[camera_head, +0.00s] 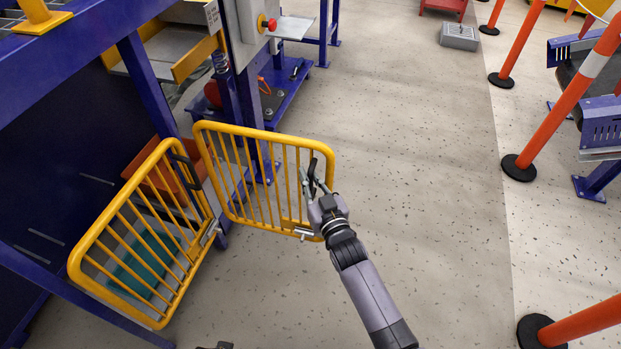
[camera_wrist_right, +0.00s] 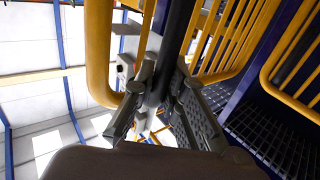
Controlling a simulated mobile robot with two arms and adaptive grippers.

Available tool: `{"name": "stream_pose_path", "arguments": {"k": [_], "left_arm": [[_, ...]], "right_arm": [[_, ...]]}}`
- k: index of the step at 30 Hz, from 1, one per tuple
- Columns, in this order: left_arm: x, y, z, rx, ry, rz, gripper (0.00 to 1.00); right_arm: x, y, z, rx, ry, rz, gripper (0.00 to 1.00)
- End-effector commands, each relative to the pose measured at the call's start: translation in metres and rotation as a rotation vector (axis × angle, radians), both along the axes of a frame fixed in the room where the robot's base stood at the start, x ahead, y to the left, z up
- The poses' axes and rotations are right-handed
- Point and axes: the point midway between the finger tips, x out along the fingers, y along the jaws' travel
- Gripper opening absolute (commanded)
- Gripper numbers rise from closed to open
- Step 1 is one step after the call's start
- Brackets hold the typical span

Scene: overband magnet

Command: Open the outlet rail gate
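The outlet rail gate shows as two yellow barred panels. The right panel (camera_head: 240,128) stands angled out over the floor, and the left panel (camera_head: 88,240) stands at an angle to it; there is a gap between their lower parts. A dark upright handle (camera_wrist_right: 178,35) is on the free right end of the right panel. My right gripper (camera_head: 312,182) is at that end; in the wrist view, its fingers (camera_wrist_right: 165,85) close in on both sides of the dark handle.
Blue machine frame posts (camera_head: 148,80) and a control box with a red button (camera_head: 268,24) stand behind the gate. Orange posts with black bases (camera_head: 519,168) line the right side. The speckled floor (camera_head: 430,180) between is clear.

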Motion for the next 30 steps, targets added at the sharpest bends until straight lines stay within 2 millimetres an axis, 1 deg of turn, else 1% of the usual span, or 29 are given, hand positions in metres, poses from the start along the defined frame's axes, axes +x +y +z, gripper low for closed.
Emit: {"name": "stream_pose_path", "arguments": {"k": [1,10,20,23,25,30], "left_arm": [[0.0,0.0,0.0,0.0,0.0,0.0,0.4],[0.0,-0.001,0.0,-0.001,0.0,-0.001,0.4],[0.0,-0.002,0.0,-0.002,-0.001,-0.001,0.4],[0.0,-0.001,0.0,-0.001,0.0,-0.001,0.4],[0.0,-0.001,0.0,-0.001,0.0,-0.001,0.4],[0.0,0.0,0.0,0.0,0.0,-0.001,0.4]], "right_arm": [[0.001,-0.004,-0.001,-0.002,-0.001,-0.005,0.12],[0.0,-0.002,-0.001,0.0,0.001,-0.002,0.33],[-0.002,-0.001,-0.001,0.0,0.001,-0.001,0.33],[-0.01,-0.004,-0.001,0.0,0.001,-0.001,0.33],[-0.02,-0.008,-0.002,-0.001,0.002,-0.001,0.33],[-0.054,-0.021,-0.002,-0.001,0.003,-0.001,0.33]]}}
